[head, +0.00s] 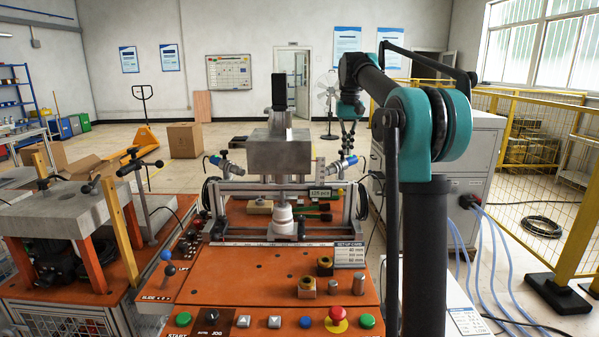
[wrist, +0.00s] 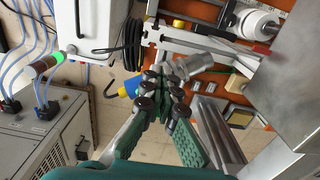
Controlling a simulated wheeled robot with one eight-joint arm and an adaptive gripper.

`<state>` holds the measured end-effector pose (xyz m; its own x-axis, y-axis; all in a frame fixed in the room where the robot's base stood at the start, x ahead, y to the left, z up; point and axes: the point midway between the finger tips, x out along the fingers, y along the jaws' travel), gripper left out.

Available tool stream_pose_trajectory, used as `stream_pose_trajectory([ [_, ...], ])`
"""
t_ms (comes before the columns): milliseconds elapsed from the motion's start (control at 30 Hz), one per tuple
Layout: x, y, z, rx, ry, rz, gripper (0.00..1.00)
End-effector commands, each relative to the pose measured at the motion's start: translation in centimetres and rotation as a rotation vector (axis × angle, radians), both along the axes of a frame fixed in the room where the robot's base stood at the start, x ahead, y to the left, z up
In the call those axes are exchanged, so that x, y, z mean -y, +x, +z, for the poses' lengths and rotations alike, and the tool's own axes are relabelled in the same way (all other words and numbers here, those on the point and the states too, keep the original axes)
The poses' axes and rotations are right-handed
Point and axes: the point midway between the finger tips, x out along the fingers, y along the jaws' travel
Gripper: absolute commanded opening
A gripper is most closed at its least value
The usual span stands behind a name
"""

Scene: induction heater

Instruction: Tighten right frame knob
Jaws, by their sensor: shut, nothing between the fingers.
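My gripper (head: 348,146) hangs fingers down above the right side of the heater frame (head: 348,205). It is shut and empty. In the wrist view its dark-padded fingertips (wrist: 165,88) are together, close in the picture to a silver cylindrical head (wrist: 190,67) with a blue and yellow body. This blue-and-silver unit (head: 345,164) sits at the frame's right in the head view, just below my gripper. Whether the fingertips touch it I cannot tell.
A grey metal block (head: 279,155) stands over a white coil (head: 283,219) in mid-frame. A matching blue-and-silver unit (head: 222,166) is at left. A grey cabinet (head: 480,170) stands at right. The orange table (head: 255,264) has brass and steel parts near its front right.

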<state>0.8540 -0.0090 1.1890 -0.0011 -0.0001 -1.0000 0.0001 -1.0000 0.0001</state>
Motion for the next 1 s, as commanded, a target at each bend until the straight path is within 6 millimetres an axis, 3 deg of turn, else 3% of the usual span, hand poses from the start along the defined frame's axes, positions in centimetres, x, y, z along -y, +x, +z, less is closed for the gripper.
stream_pose_trajectory([
  [1000,-2.2,0.1,0.0,0.003,0.001,0.001,0.0],
])
